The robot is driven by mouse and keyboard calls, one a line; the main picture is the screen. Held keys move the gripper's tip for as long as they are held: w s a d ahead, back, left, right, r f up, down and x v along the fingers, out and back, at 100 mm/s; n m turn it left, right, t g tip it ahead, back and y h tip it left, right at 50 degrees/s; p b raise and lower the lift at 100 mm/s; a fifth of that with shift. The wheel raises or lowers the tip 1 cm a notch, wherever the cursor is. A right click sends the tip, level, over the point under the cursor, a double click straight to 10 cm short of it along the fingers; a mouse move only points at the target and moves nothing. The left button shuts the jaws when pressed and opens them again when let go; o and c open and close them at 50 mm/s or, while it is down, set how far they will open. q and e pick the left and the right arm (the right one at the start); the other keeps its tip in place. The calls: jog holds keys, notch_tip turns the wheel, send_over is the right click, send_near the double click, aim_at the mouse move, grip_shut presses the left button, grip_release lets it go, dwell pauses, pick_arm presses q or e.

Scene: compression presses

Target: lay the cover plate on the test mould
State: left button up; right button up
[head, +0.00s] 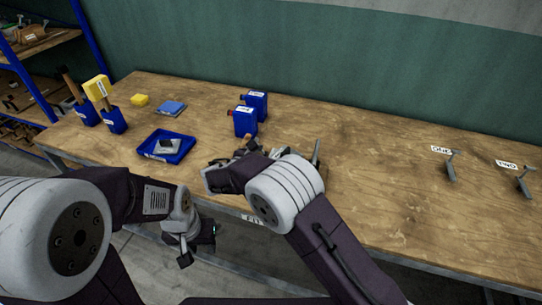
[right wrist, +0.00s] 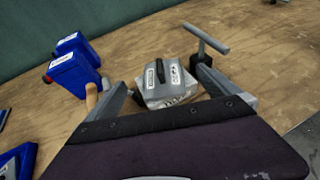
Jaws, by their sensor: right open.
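In the right wrist view a grey plate with a black handle and white labels (right wrist: 156,88), which looks like the cover plate, sits on a paler block (right wrist: 178,101), perhaps the test mould. The plate hides most of that block; I cannot tell how exactly they line up. My right gripper (right wrist: 164,80) is open, its fingers on either side of the plate with gaps visible. In the head view my right arm hides most of this spot. My left gripper (head: 196,242) hangs in front of the table edge, away from the plate; its jaws are unclear.
A T-handled press (right wrist: 206,46) stands close beyond the right finger. Blue canisters (head: 245,121) stand behind. A blue tray (head: 185,152) holding a grey piece lies to the left. Presses labelled ONE (head: 450,168) and TWO (head: 523,183) stand right; the table between is clear.

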jog(key=s+d+f+m+g, duration=0.1)
jog(key=s+d+m+g, duration=0.1)
jog(key=s+d+m, duration=0.2)
jog(key=s+d+f+m+g+y, duration=0.1)
jog(key=s+d+f+m+g, duration=0.1)
jog(key=s+d+m+g, duration=0.1)
jog(key=s+d+f+m+g+y, duration=0.1)
jog(key=s+d+f+m+g, duration=0.1)
jog(key=s+d+m, duration=0.2)
jog(key=shift+s+d+m+g, duration=0.2)
jog(key=shift+s+d, duration=0.05)
jog(key=shift+d, duration=0.65)
jog(key=shift+s+d+m+g, duration=0.2)
jog(key=shift+s+d, duration=0.05)
jog(key=shift+d, duration=0.6)
jog(key=s+m, duration=0.2)
jog(key=s+d+m+g+y, duration=0.1)
jog(key=s+m, duration=0.1)
jog(key=s+d+f+m+y, duration=0.1)
jog(key=s, duration=0.1)
jog(key=shift+s+d+m+g, duration=0.15)
jog(key=shift+d+m+g, duration=0.05)
jog(key=shift+m+g, duration=0.2)
jog(key=s+m+y, duration=0.3)
jog(key=s+m, duration=0.5)
jog(key=m, duration=0.3)
jog(key=shift+s+d+r+y+p, duration=0.15)
jog(key=shift+d+r+y+p, duration=0.1)
jog(key=shift+y+p, duration=0.15)
